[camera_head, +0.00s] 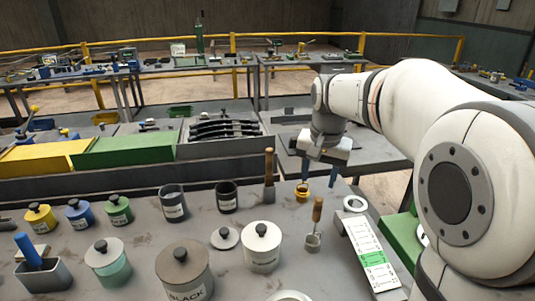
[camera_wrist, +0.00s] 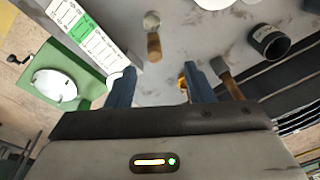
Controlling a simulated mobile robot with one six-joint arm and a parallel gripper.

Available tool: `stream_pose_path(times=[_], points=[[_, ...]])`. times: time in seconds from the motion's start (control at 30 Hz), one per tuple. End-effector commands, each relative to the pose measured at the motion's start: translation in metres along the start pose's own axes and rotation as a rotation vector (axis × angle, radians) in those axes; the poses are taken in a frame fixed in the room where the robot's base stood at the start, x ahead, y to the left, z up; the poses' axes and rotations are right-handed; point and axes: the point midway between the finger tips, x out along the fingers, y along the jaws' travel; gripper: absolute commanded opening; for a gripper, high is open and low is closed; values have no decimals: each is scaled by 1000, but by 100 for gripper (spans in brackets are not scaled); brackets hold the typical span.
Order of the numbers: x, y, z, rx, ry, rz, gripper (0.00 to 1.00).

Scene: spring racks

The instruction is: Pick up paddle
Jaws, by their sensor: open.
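The paddle (camera_head: 269,167) looks to be the wooden-handled tool with a flat dark lower end, standing handle up on the grey bench. In the wrist view it appears (camera_wrist: 232,86) just right of the right finger, outside the jaws. My gripper (camera_head: 319,172) is open and empty above the bench, to the right of the paddle in the head view. Its two blue fingers also show in the wrist view (camera_wrist: 160,70). A gap shows between the right finger and the paddle's handle.
A wooden-handled ladle (camera_head: 315,217) stands nearby. A small brass pot (camera_head: 302,192) is below my fingers. A dark cup (camera_head: 227,197), a white lidded jar (camera_head: 262,251) and a labelled strip (camera_head: 367,248) are around. A green box (camera_head: 401,238) is at right.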

Motion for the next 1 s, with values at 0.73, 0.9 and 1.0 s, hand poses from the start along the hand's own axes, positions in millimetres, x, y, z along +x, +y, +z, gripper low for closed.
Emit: stream_pose_path(times=[0.73,0.9,1.0], points=[[47,-175,-175,510,-98,78,48],[58,-186,-180,553,-103,87,48],[66,-188,-179,561,-105,90,48]])
